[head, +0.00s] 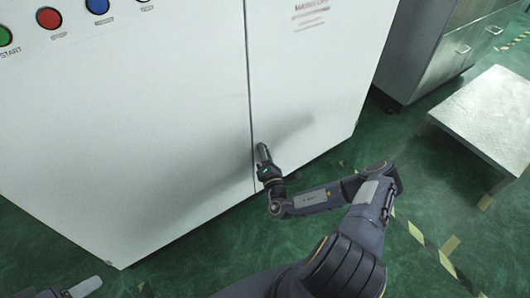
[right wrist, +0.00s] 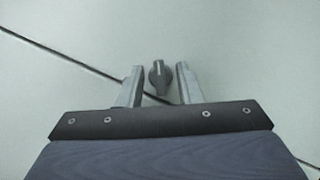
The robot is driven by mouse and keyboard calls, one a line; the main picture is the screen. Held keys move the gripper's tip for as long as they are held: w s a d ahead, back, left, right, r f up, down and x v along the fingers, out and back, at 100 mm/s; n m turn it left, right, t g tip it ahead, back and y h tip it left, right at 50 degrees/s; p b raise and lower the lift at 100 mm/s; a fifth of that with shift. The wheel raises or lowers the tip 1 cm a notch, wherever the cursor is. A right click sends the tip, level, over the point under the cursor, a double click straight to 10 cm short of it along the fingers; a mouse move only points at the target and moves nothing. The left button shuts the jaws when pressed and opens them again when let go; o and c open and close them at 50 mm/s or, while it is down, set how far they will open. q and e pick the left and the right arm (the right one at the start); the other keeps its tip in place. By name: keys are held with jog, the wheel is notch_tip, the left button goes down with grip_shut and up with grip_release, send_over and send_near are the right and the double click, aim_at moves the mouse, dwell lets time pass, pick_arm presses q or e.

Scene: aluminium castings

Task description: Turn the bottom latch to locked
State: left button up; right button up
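The bottom latch (right wrist: 159,78) is a small dark knob with a narrow handle on the white cabinet's front, close to the door seam. In the right wrist view its handle points about straight up in the picture. My right gripper (right wrist: 159,69) is open, with one finger on each side of the knob and a gap on both sides. In the head view the right gripper (head: 263,153) is low at the cabinet's seam and hides the latch. A grey tip of my left gripper (head: 85,287) shows at the bottom left corner; its opening cannot be made out.
The white cabinet (head: 150,130) fills the left and middle, with green, red and blue buttons (head: 48,18) at its top left. A grey drawer unit (head: 445,50) and a low light table (head: 490,112) stand at the right. Green floor with striped tape is open between them.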

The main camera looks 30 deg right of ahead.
jog(key=v, duration=0.7)
jog(key=shift+s+p, duration=0.4)
jog(key=shift+a, duration=0.1)
jog(key=a+r+n+g+y, duration=0.2)
jog(key=a+r+n+y, duration=0.2)
jog(key=r+n+y, duration=0.35)
jog(key=s+a+r+n+g+y, duration=0.1)
jog(key=a+r+n+g+y, duration=0.1)
jog(key=a+r+n+y, duration=0.4)
jog(key=a+r+n+g+y, duration=0.2)
jog(key=r+n+y, duration=0.4)
jog(key=n+y, duration=0.4)
jog(key=s+a+r+n+g+h, duration=0.2)
jog(key=s+a+r+n+g, duration=0.1)
jog(key=s+n+g, duration=0.5)
jog(key=s+a+r+n+g+h, duration=0.3)
jog(key=s+n+g, duration=0.25)
jog(key=n, duration=0.45)
jog(key=s+d+r+n+t+h, duration=0.4)
jog(key=s+d+n+t+h, duration=0.25)
jog(key=d+n+h, duration=0.3)
notch_tip(320, 180, up, 17)
jog(key=m+g+p, duration=0.1)
jog(key=p, duration=1.6)
jog(key=shift+s+a+r+p, duration=0.2)
jog(key=shift+s+a+p, duration=0.15)
jog(key=shift+s, duration=0.1)
